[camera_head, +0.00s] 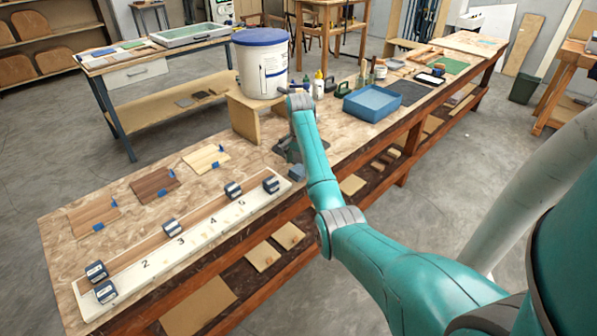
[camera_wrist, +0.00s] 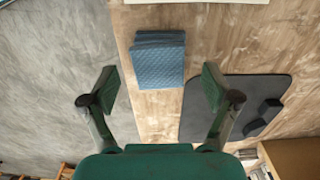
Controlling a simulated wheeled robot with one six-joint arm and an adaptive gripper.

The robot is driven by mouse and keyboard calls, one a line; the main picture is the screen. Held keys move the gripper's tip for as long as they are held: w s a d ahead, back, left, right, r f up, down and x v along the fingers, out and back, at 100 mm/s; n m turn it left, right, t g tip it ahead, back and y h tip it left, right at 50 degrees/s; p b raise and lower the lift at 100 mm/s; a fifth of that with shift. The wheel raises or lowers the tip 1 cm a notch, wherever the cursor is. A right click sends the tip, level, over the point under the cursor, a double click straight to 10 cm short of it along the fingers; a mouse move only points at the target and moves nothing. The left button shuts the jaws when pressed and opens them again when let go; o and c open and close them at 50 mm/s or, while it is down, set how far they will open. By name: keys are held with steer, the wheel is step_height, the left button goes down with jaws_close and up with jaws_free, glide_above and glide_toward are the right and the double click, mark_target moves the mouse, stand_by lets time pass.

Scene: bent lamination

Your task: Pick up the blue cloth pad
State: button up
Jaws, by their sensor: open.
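The blue cloth pad (camera_wrist: 158,60) is a quilted, folded-looking square lying on the wooden bench top, near its edge, in the wrist view. In the head view it seems to be the small blue piece (camera_head: 297,173) at the bench's front edge, beside my arm. My gripper (camera_wrist: 159,85) is open and empty above the bench, its two fingers spread to either side of the pad's near end in the picture. No contact with the pad shows. In the head view my gripper is mostly hidden behind my arm.
A dark mat (camera_wrist: 205,108) with black blocks lies right of the pad. A long white numbered board (camera_head: 190,240) with several dark clamp-like blocks runs along the bench. A white bucket (camera_head: 262,70) on a wooden stand and a blue tray (camera_head: 373,113) stand farther back.

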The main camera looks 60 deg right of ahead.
step_height(320, 180, down, 2)
steer(key=shift+f, duration=0.1)
steer(key=c, duration=1)
